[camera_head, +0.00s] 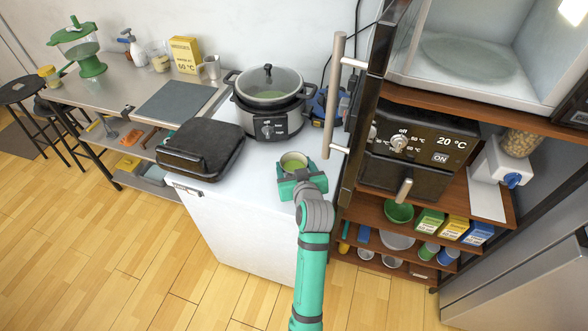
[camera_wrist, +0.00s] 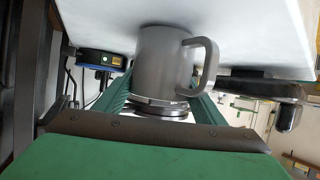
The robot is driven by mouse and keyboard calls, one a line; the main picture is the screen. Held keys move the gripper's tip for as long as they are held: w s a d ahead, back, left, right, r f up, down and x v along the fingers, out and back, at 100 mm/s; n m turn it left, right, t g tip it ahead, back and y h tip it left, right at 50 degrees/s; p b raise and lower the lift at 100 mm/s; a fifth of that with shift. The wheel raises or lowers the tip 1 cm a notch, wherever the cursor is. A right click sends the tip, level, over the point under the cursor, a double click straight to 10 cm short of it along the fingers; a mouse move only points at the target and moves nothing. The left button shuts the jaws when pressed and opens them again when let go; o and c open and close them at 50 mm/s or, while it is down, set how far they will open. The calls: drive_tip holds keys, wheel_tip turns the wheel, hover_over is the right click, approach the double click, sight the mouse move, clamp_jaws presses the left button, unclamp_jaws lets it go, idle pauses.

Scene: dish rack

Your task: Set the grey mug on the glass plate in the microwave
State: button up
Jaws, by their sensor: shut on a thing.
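My gripper (camera_wrist: 158,106) is shut on the grey mug (camera_wrist: 160,62), whose handle points right in the wrist view. In the head view the mug (camera_head: 293,161) shows its open top between my fingers, over the white counter near its front right corner. I cannot tell whether it touches the counter. The microwave (camera_head: 458,85) stands at the upper right on the shelf unit, its door swung open towards the left. The round glass plate (camera_head: 465,60) lies inside it, bare.
The open microwave door (camera_head: 372,85) with its long handle (camera_head: 333,95) stands between the mug and the microwave's inside. A slow cooker (camera_head: 268,98) and a black grill (camera_head: 201,149) are on the counter. A toaster oven (camera_head: 418,150) sits below the microwave.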

wheel_tip(320, 180, up, 3)
drive_tip(key=shift+f, duration=0.1)
drive_tip(key=s+d+r, duration=0.8)
drive_tip(key=s+r, duration=0.2)
drive_tip(key=s, duration=0.1)
drive_tip(key=shift+s, duration=0.25)
drive_tip(key=shift+a, duration=0.1)
